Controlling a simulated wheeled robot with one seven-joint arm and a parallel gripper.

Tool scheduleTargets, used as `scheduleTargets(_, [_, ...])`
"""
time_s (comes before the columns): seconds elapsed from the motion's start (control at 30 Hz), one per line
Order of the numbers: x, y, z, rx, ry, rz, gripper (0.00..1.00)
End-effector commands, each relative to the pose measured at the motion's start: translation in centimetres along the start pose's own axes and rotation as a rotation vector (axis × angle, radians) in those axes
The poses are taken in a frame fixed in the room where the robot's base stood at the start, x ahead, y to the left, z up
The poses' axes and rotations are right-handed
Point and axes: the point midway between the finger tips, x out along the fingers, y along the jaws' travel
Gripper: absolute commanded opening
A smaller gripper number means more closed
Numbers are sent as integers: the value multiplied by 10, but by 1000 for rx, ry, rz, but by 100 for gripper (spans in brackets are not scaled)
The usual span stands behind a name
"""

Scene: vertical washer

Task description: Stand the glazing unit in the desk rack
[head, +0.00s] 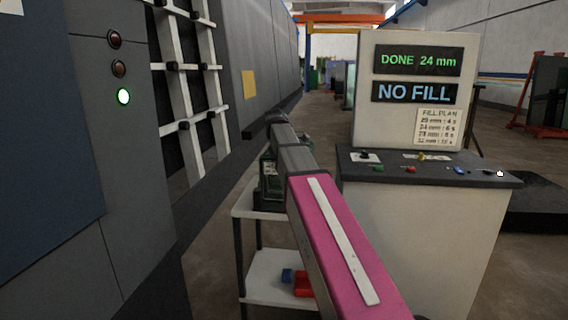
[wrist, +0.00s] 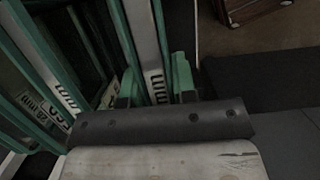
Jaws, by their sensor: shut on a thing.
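In the wrist view my gripper (wrist: 158,86) has its green fingers on either side of a glazing unit (wrist: 150,50). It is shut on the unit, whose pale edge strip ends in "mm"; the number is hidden. More glazing units (wrist: 40,65) with green edges stand close on the left, tilted in the picture, one with a label that looks like "29 mm". In the head view my arm reaches towards a white trolley (head: 262,213) with dark green-edged items (head: 268,178) on top; my arm hides the gripper and held unit. I cannot make out the desk rack.
The control desk (head: 415,230) stands right of my arm, with small controls on its dark top (head: 440,173). Its displays (head: 418,61) read "DONE 24 mm" and "NO FILL". A red item (head: 303,284) lies on the trolley's lower shelf.

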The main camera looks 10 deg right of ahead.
Motion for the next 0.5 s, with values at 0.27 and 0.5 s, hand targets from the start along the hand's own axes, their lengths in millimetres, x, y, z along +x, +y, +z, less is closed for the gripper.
scheduleTargets(0.27, [0,1,0,0,0,1,0])
scheduleTargets(0.5, [1,1,-1,0,0,1,51])
